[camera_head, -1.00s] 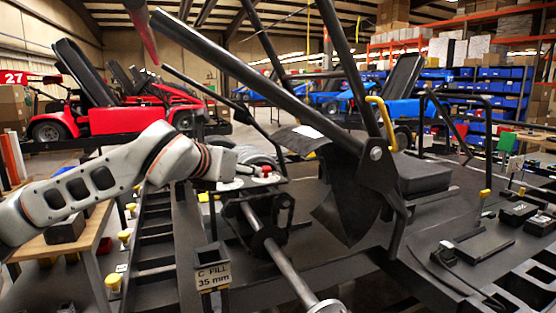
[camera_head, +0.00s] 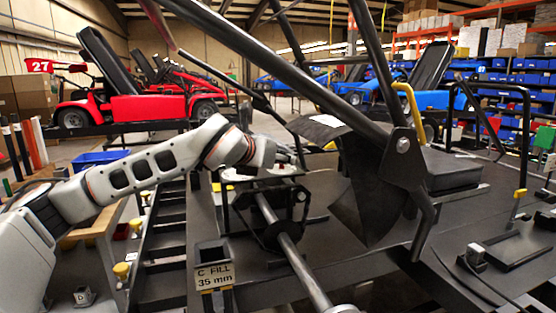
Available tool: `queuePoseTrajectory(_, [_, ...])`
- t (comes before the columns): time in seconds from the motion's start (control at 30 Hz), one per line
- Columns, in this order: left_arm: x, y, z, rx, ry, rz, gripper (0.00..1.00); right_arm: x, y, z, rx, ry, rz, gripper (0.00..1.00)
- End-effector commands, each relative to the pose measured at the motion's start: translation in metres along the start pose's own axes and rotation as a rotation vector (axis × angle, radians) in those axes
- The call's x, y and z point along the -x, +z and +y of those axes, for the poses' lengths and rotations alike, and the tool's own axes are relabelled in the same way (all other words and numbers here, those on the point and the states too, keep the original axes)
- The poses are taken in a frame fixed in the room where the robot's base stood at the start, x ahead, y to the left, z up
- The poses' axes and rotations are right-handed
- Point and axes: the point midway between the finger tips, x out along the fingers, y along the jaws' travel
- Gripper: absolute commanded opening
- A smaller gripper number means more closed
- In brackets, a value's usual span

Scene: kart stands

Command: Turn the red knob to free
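A small red part (camera_head: 283,158), which looks like the red knob, is just visible above a pale round plate (camera_head: 262,173) on the kart frame near the centre of the head view. My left arm comes in from the left and ends right at this spot. My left gripper (camera_head: 272,155) is dark, small and partly hidden by its own wrist. I cannot tell whether its fingers touch the knob or are open or shut. The knob's pointing direction and any markings are too small to read. My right gripper is not in view.
Thick dark bars (camera_head: 262,62) slant across above the knob area. A metal shaft (camera_head: 292,255) runs down in front of it. A labelled post, "C FILL 35 mm" (camera_head: 214,276), stands at front. A yellow hook-shaped handle (camera_head: 409,108) is at right. Red (camera_head: 130,105) and blue karts stand behind.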

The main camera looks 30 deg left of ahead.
Motion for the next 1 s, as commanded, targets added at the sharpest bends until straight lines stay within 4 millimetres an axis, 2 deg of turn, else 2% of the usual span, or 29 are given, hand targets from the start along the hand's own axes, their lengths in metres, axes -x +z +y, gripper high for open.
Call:
queuePoseTrajectory(0.17, [0.0,0.001,0.0,0.0,0.0,-0.001,0.37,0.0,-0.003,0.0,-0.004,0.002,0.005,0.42])
queuePoseTrajectory(0.2, [0.0,0.0,0.0,0.0,0.0,-0.001,0.35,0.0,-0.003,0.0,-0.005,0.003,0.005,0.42])
queuePoseTrajectory(0.33, [0.0,0.0,0.0,0.0,0.0,0.0,0.01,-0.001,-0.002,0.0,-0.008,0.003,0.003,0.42])
queuePoseTrajectory(0.73, [-0.001,-0.001,0.002,-0.013,-0.034,0.002,0.0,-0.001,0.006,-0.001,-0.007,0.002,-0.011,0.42])
queuePoseTrajectory(1.0, [-0.002,-0.001,0.007,-0.067,-0.173,0.003,0.0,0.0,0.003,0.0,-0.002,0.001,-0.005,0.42])
